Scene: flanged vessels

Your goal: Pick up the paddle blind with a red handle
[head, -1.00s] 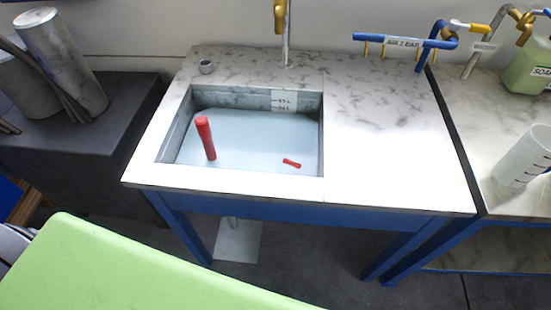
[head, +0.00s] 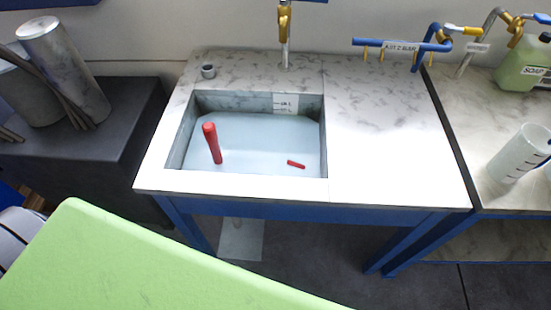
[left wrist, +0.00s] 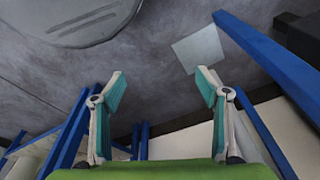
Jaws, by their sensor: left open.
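Two red pieces show in the sink basin in the head view. A longer red handle (head: 212,143) stands tilted up out of the pale water at the basin's left side. A short red piece (head: 296,164) shows at the right of the basin. What each is attached to below the water is hidden, so I cannot tell which belongs to the paddle blind. My left gripper (left wrist: 158,88) shows in the left wrist view, open and empty, with teal finger pads wide apart. It is not in the head view. My right gripper is not in view.
The sink (head: 160,180) is set in a marble-like counter on blue legs, with a tap (head: 285,30) behind it. A small grey cup (head: 208,71) stands at the back left. The counter's right half is clear. A green surface (head: 120,265) fills the lower left foreground.

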